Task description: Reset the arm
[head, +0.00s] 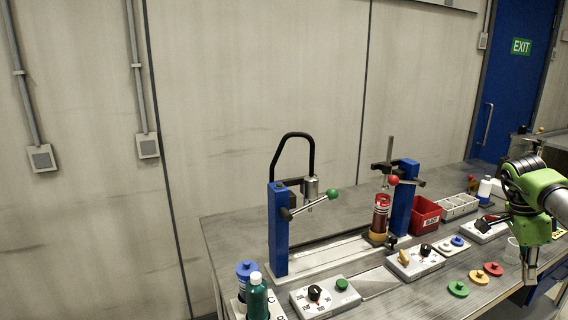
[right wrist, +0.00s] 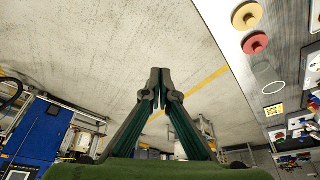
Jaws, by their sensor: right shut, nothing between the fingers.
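My right arm, green and black, comes in at the right edge of the head view. Its gripper (head: 529,278) points down beside the table's front right part. In the right wrist view the two fingers (right wrist: 160,80) meet at their tips, with nothing between them and the floor behind. My left gripper is not in view.
The grey table (head: 237,232) carries a blue-posted press stand (head: 278,230), a red bin (head: 424,214), a green bottle (head: 257,298) and several control boxes. Green, yellow and red discs (head: 493,268) lie near its front edge. A clear cup (head: 513,246) stands close to my right gripper.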

